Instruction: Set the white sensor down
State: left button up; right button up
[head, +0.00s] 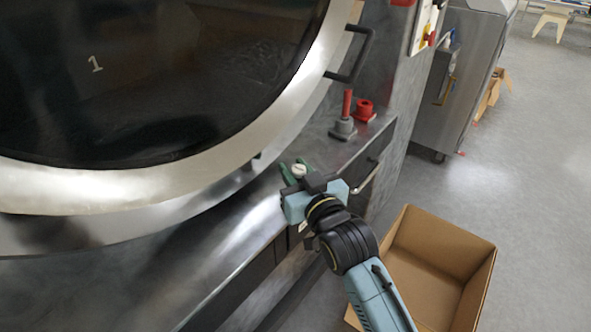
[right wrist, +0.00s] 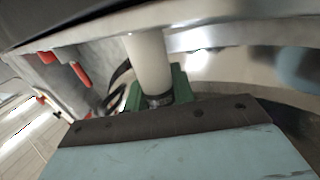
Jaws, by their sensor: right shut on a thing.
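The white sensor (head: 299,170) shows as a small pale round top between the green fingers of my right gripper (head: 292,172), just above or on the metal ledge in front of the large round door. In the right wrist view the sensor (right wrist: 149,62) is a white cylinder with a dark lower end, held between the green fingers (right wrist: 158,92). My right gripper is shut on it. Whether the sensor touches the ledge I cannot tell. My left gripper is not in view.
The round washer door (head: 215,180) rises at left. An open cardboard box (head: 478,285) stands on the floor at right.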

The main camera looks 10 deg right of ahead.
jog(key=o, duration=1)
